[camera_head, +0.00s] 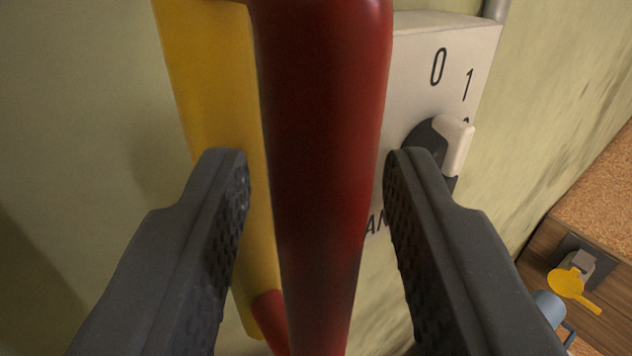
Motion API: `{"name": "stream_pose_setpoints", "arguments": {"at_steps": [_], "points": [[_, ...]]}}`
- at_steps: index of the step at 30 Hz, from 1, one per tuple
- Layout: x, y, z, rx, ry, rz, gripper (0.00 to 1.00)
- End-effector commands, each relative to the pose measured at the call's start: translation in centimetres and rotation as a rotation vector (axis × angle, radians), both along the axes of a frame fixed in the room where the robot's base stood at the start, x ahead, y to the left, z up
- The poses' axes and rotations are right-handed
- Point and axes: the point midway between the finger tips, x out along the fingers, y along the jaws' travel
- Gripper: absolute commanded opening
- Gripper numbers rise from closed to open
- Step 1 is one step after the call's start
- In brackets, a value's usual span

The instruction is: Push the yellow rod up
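My gripper (318,180) is open, with one dark finger on each side of a thick red bar (325,130). The bar runs from the top of the view to the bottom between the fingers, and both fingers look apart from it. A yellow upright piece (215,75) stands behind the bar on the left, against the wall. I cannot tell whether this yellow piece is the rod. A red part (268,312) shows low on the yellow piece. The bar hides part of the yellow piece.
A white switch box (420,75) with a dark and white knob (453,140) and the marks 0 and 1 is on the greenish wall, right of the bar. At lower right are a brown surface (600,205), a yellow item (566,283) and a blue cup-like item (549,307).

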Motion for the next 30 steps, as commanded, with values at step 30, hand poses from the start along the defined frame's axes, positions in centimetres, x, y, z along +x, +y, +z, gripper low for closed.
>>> {"name": "stream_pose_setpoints", "arguments": {"at_steps": [30], "points": [[0.0, -0.1, 12.5, 0.001, -0.010, 0.000, 0.00]]}}
